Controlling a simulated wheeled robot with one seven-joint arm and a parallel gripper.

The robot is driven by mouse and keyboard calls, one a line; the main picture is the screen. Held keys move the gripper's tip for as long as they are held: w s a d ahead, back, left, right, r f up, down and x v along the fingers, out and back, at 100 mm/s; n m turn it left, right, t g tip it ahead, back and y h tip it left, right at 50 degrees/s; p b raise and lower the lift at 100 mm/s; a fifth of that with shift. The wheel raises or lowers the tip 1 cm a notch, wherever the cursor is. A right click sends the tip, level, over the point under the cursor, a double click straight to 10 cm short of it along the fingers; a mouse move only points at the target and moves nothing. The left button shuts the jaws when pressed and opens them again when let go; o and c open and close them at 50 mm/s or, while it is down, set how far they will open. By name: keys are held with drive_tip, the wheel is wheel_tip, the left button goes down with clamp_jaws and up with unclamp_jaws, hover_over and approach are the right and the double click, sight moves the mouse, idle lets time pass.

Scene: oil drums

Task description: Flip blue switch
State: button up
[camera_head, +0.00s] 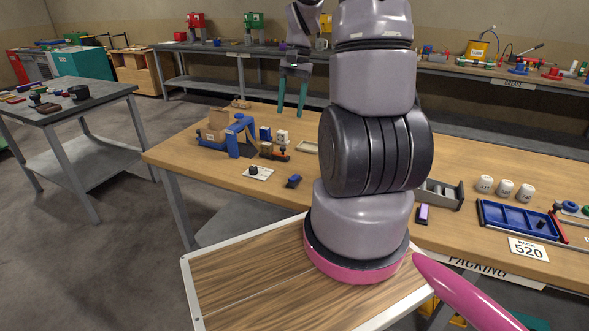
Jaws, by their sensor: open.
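My gripper (291,108) hangs fingers down above the back edge of the wooden packing table (180,155). Its two teal fingers are apart and nothing shows between them. A small dark blue piece (294,181) lies near the table's front edge, below and apart from the gripper. It may be the blue switch, but it is too small to tell its lever or position. Left of it is a white plate (259,173) with a black knob on it. My own arm hides the middle of the table.
A blue tape dispenser (238,136) and small boxes stand left of the gripper. On the right are a grey bin (440,193), white cups (505,187), a blue tray (518,219) and a "520" card (528,249). A grey bench (225,50) runs behind.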

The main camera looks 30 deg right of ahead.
drive_tip(key=m+g+y, duration=0.1)
drive_tip(key=m+g, duration=0.1)
approach(294, 177)
drive_tip(key=x, duration=0.8)
drive_tip(key=shift+d, duration=0.1)
clamp_jaws()
